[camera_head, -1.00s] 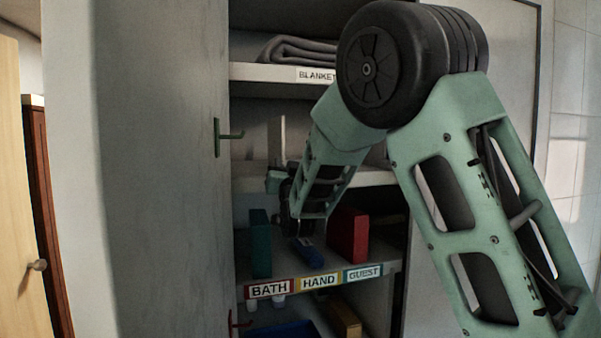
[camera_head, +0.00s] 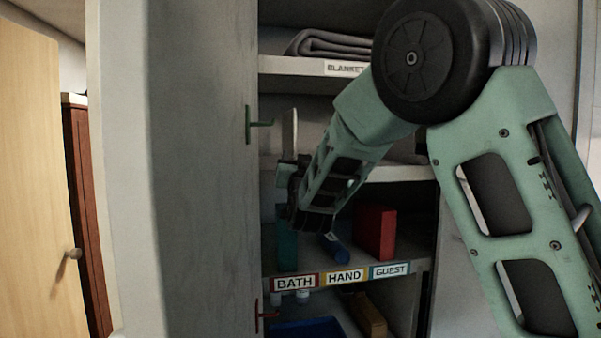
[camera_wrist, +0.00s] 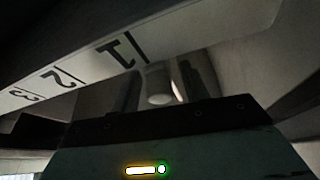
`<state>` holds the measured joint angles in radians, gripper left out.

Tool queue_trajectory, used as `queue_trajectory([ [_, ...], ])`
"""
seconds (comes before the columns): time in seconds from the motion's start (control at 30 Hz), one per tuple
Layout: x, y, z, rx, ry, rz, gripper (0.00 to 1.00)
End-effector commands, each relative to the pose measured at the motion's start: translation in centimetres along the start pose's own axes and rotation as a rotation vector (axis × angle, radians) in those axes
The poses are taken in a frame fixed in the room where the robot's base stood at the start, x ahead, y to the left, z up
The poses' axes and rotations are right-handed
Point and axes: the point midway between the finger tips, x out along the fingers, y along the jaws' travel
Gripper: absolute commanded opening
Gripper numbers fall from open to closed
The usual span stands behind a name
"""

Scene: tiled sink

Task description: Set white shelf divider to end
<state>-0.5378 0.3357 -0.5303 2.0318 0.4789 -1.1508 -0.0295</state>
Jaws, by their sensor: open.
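A thin, pale upright panel (camera_head: 290,132), which looks like the white shelf divider, stands near the left end of the middle shelf (camera_head: 400,174). My gripper (camera_head: 287,172) is at that shelf's left front, just below the panel. It is open; I cannot tell whether its fingers touch the panel. In the wrist view, a pale board (camera_wrist: 85,66) carries the marks 1, 2 and 3 upside down. A pale rounded shape (camera_wrist: 159,85) shows beyond my gripper's dark edge; I cannot tell what it is.
A folded grey blanket (camera_head: 325,44) lies on the top shelf. Below are a teal block (camera_head: 287,250), a blue item (camera_head: 336,249) and a red block (camera_head: 375,232), above BATH, HAND and GUEST labels.

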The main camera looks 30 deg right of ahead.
Motion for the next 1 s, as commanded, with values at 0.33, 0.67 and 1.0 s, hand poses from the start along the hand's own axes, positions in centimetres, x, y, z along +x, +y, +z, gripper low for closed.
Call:
queue_trajectory([
  [0.33,-6.7,0.1,0.5,0.006,0.0,-0.002,0.45],
  [0.67,-14.0,0.0,0.4,0.004,-0.001,-0.002,0.45],
  [1.0,-17.1,0.0,0.0,0.0,0.001,0.0,0.45],
])
